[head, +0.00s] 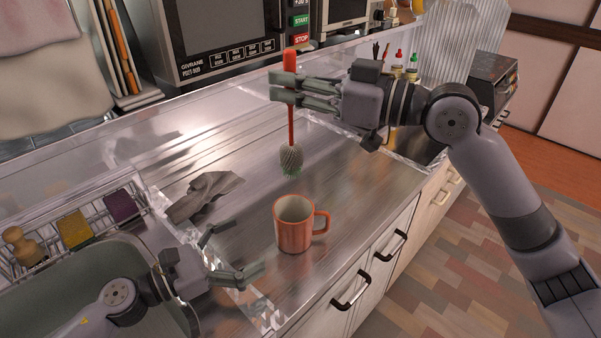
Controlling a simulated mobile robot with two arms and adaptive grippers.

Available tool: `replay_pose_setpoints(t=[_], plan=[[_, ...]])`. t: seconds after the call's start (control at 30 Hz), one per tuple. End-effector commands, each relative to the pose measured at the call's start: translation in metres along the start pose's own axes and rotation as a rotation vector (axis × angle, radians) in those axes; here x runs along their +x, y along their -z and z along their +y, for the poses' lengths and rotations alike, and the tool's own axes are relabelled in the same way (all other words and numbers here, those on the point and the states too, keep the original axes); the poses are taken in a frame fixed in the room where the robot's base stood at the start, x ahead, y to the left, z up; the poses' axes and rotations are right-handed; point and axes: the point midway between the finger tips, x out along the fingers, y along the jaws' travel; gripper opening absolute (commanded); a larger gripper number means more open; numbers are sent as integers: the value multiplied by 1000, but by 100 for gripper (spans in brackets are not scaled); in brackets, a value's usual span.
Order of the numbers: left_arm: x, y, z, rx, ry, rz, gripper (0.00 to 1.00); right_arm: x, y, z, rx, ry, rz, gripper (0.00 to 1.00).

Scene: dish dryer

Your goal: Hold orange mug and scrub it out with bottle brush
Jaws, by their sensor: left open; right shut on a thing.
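The orange mug (292,235) stands upright on the steel counter, its opening up and its handle to the right. The bottle brush (290,158) has an orange handle and a grey bristle head with a green tip. My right gripper (278,88) is shut on the brush's handle and holds it upright, bristles down, above and behind the mug. The bristle head is apart from the mug. My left gripper (237,253) is open and empty, low at the left of the mug, with its fingers pointing toward it. The mug's inner bottom is hidden.
A crumpled grey cloth (203,195) lies behind and left of the mug. A sink (95,285) is at lower left, with a wire rack holding sponges (74,229) and a wooden brush (22,245). A microwave (225,40) stands behind. The counter's front edge is close to the mug.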

Motion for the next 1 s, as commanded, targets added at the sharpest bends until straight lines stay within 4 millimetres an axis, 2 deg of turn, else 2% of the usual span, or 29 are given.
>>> replay_pose_setpoints(t=[0.17, 0.63, 0.8, 1.0], plan=[[19, -1, 1, 2, 1, -3, 92, 0, 0, 0, 0, -1, 1, 0], [99, -2, 0, 2, 0, -3, 92, 0, 0, 0, 0, -2, 1, 0], [114, -1, 0, 1, 0, -2, 92, 0, 0, 0, 0, -2, 1, 0], [118, 0, 0, 0, 0, -1, 92, 0, 0, 0, 0, -2, 1, 0]])
